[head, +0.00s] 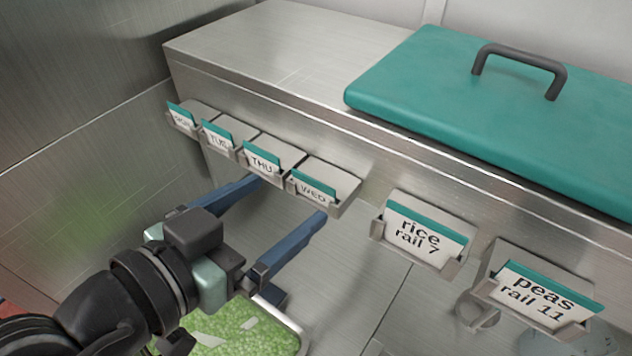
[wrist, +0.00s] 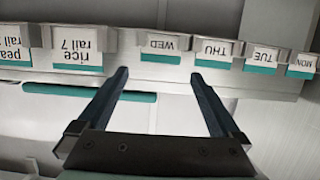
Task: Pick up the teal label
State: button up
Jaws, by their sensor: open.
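Several white labels with teal top strips sit in metal holders on the counter's front: MON (head: 182,117), TUE (head: 217,138), THU (head: 262,163), WED (head: 313,188), rice rail 7 (head: 425,236) and peas rail 11 (head: 546,298). I cannot tell which one "the teal label" means. My gripper (head: 287,198) is open and empty, its blue fingers apart, below the THU and WED holders. In the wrist view the labels appear upside down; the gripper (wrist: 160,73) has the WED label (wrist: 162,46) ahead between its fingertips, and the THU label (wrist: 214,52) lies just beyond the right one.
A teal lid (head: 480,110) with a dark handle (head: 520,62) lies on the steel counter (head: 270,45) above the labels. A tray (head: 300,335) of green peas is under my gripper. A steel wall (head: 70,90) closes off the left. Between WED and rice is a bare gap.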

aim_at(312, 181)
jog(key=x, duration=0.2)
jog(key=shift+w+d, duration=0.3)
jog(key=shift+d, duration=0.05)
jog(key=p+x, duration=0.3)
jog(key=x, duration=0.2)
jog(key=shift+w+f, duration=0.1)
jog(key=shift+f, duration=0.1)
jog(key=shift+a, duration=0.1)
jog(key=c, duration=1.1)
